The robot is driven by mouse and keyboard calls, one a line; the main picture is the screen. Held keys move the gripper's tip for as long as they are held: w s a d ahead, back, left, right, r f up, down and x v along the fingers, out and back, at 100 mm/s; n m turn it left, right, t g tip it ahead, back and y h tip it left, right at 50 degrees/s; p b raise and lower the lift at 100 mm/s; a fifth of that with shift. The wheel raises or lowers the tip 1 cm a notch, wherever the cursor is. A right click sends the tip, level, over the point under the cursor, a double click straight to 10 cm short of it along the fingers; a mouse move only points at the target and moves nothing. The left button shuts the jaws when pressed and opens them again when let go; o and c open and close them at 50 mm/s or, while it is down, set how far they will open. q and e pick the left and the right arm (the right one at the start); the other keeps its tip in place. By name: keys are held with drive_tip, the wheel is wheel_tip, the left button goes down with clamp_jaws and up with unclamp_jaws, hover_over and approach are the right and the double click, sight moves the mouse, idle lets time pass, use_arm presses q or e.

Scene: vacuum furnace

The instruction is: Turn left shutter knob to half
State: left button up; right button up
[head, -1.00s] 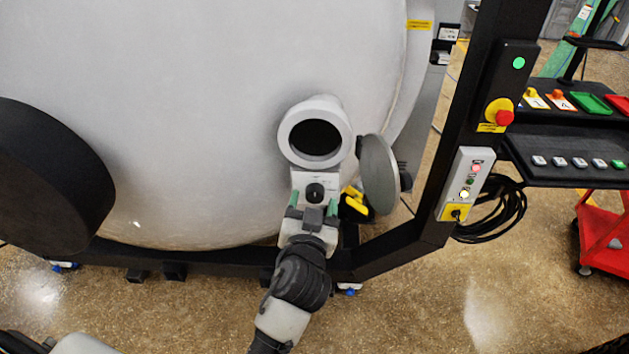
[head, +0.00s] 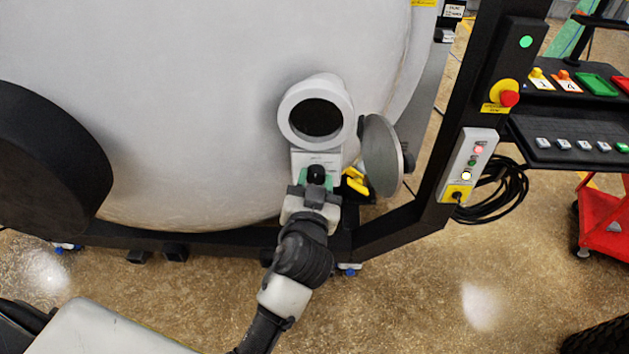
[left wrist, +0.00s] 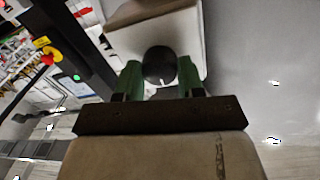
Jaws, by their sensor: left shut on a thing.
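The left shutter knob (head: 316,174) is a small black knob on a pale grey plate below the round viewport (head: 318,115) of the vessel. My left gripper (head: 316,180) reaches up to it from below. In the left wrist view the knob (left wrist: 160,66) sits between the two green fingers of the gripper (left wrist: 159,80), which are shut on its sides. A white mark shows on the knob's face. The gripper hides part of the plate and its markings in the head view. My right gripper is not in view.
An open round cover (head: 381,157) hangs right of the viewport, with a yellow part (head: 355,180) beside the knob plate. A black frame post (head: 490,80) carries a red stop button (head: 509,98) and a control box (head: 468,165). Black trays stand at the right.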

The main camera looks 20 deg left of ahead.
use_arm(q)
drive_tip(key=shift+m, duration=0.3)
drive_tip(key=m+p, duration=0.1)
drive_tip(key=m, duration=0.1)
drive_tip(key=shift+r+m+p, duration=0.1)
drive_tip(key=shift+m+p, duration=0.2)
drive_tip(key=shift+p, duration=0.05)
drive_tip(key=m+p, duration=0.1)
drive_tip(key=m, duration=0.2)
drive_tip(key=shift+m+g+p, duration=0.3)
drive_tip(key=shift+m+p, duration=0.4)
drive_tip(key=shift+m, duration=0.4)
drive_tip(key=o, duration=0.9)
drive_tip(key=shift+w, duration=0.1)
